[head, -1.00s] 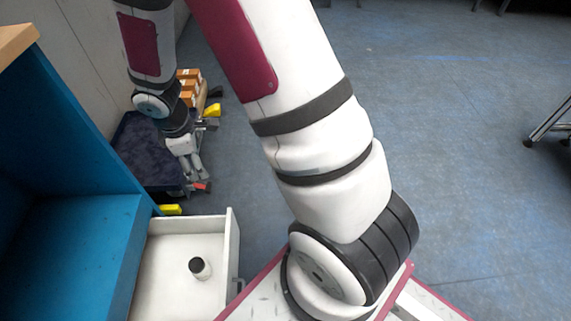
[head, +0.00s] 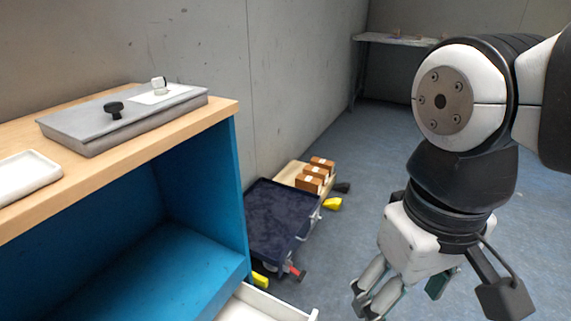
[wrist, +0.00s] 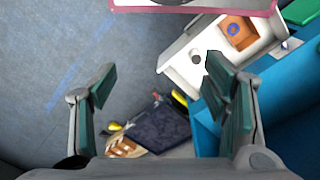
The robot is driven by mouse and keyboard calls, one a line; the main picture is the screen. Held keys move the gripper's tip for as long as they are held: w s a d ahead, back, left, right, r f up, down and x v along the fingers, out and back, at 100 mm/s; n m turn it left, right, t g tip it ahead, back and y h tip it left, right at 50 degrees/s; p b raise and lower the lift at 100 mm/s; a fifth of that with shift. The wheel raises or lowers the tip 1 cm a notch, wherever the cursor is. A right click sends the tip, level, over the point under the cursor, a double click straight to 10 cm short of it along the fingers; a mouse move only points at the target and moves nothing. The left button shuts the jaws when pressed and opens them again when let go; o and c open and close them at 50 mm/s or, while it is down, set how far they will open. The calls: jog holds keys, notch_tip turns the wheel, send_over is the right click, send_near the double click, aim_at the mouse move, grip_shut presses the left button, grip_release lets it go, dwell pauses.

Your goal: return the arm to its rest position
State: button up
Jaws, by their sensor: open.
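My gripper (head: 405,290) hangs at the right of the head view, pointing down, with its fingers partly cut off by the lower edge. In the wrist view the two green-padded fingers (wrist: 160,78) are spread wide apart with nothing between them. The wrist view looks down at the floor, the open drawer and the trolley, all well beyond the fingertips. The upper part of my arm runs out of the head view at the right.
A blue cabinet (head: 238,190) with a wooden top stands at the left. Its white drawer (head: 262,306) is open. A dark trolley (head: 275,215) and a pallet with brown boxes (head: 312,183) stand behind. Blue floor (head: 375,150) is free between the wall and my arm.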

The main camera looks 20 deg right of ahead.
jog(key=s, duration=0.1)
jog(key=s+a, duration=0.1)
jog(key=s, duration=0.1)
jog(key=shift+r+m+y, duration=0.15)
jog(key=shift+m+y, duration=0.15)
dwell(0.5)
